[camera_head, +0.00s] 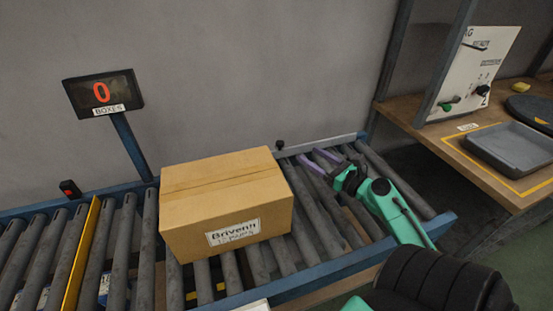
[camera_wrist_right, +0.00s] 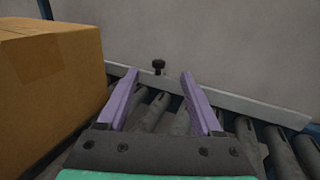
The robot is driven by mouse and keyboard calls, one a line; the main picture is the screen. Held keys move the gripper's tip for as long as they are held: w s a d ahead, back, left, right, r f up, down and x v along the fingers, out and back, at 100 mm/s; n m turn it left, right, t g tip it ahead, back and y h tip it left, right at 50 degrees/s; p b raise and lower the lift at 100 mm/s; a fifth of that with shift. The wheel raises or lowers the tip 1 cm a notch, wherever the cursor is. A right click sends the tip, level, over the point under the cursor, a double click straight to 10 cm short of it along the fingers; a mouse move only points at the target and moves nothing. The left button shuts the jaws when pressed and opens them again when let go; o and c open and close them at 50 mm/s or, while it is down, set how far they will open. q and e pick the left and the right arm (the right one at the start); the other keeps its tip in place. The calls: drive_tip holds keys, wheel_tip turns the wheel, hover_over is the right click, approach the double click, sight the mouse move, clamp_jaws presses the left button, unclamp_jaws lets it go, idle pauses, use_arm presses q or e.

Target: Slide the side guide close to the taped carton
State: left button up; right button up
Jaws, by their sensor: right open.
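The taped carton (camera_head: 225,200), brown with a label reading "Brivenn", sits upright on the roller conveyor. Its side fills the left of the right wrist view (camera_wrist_right: 45,80). The side guide (camera_head: 320,145) is a pale grey bar along the conveyor's far side, right of the carton, with a black knob (camera_head: 279,145). In the wrist view the guide (camera_wrist_right: 235,101) runs across beyond my fingers, and the knob (camera_wrist_right: 158,66) appears between the fingertips. My right gripper (camera_head: 314,160), with purple fingers, is open and empty over the rollers, right of the carton. My left gripper is out of view.
A yellow bar (camera_head: 82,255) crosses the rollers left of the carton. A counter sign (camera_head: 103,93) showing 0 stands behind the conveyor on a blue post. A wooden bench (camera_head: 455,145) with a grey tray (camera_head: 512,148) stands at the right. Rollers right of the carton are clear.

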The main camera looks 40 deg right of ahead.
wheel_tip(320, 180, down, 3)
drive_tip(key=b, duration=0.1)
approach(283, 145)
drive_tip(key=shift+w+a+r+p, duration=0.1)
drive_tip(key=shift+w+p, duration=0.1)
drive_tip(key=shift+w, duration=0.15)
drive_tip(key=shift+w+r+p, duration=0.1)
drive_tip(key=shift+w+p, duration=0.05)
drive_tip(key=shift+w, duration=0.25)
drive_tip(key=w, duration=1)
drive_tip(key=shift+a+f, duration=0.2)
drive_tip(key=shift+a, duration=0.05)
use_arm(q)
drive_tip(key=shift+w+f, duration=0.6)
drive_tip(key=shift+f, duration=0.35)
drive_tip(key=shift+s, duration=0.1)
use_arm(e)
clamp_jaws()
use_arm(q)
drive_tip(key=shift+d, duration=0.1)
